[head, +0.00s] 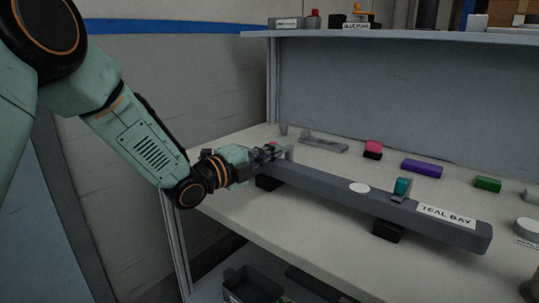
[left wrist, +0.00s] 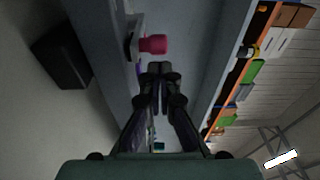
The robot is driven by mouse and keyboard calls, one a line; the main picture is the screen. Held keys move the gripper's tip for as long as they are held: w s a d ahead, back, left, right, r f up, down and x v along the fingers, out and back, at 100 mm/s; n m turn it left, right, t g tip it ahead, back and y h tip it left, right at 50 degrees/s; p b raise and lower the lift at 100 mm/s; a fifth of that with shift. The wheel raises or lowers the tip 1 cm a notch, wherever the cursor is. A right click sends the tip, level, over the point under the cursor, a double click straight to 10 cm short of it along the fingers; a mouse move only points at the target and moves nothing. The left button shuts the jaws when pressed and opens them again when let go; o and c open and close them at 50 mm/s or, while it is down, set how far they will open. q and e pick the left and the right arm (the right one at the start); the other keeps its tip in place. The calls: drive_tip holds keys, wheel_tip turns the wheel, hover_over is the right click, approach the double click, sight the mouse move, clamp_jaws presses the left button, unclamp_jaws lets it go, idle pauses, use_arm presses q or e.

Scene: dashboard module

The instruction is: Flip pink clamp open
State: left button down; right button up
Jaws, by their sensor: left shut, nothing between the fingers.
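The pink clamp (left wrist: 153,45) shows in the left wrist view as a pink knob-like end on a grey bracket (left wrist: 133,38), which is fixed to the long grey bar (left wrist: 103,45). In the head view it is mostly hidden by my left gripper (head: 270,153), at the bar's far left end. In the left wrist view my left gripper (left wrist: 160,67) is shut and empty. Its tips appear just short of the pink end and slightly to its right; whether they touch is unclear. My right gripper is not in view.
The grey bar with the TEAL BAY label (head: 447,217) lies along the bench (head: 270,219). A teal clamp (head: 402,187) stands upright on it. Pink-red (head: 373,149), purple (head: 423,168) and green (head: 487,184) blocks lie behind. A shelf (head: 400,36) overhangs the back.

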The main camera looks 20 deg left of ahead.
use_arm(q)
drive_tip(key=shift+w, duration=0.25)
drive_tip(key=shift+a, duration=0.15)
drive_tip(key=shift+h, duration=0.3)
drive_tip(key=shift+a+m, duration=0.1)
drive_tip(key=shift+m, duration=0.2)
drive_tip(key=shift+a+g+h+p, duration=0.25)
drive_tip(key=shift+g+h+p, duration=0.05)
drive_tip(key=shift+g+h, duration=0.1)
drive_tip(key=shift+m, duration=0.3)
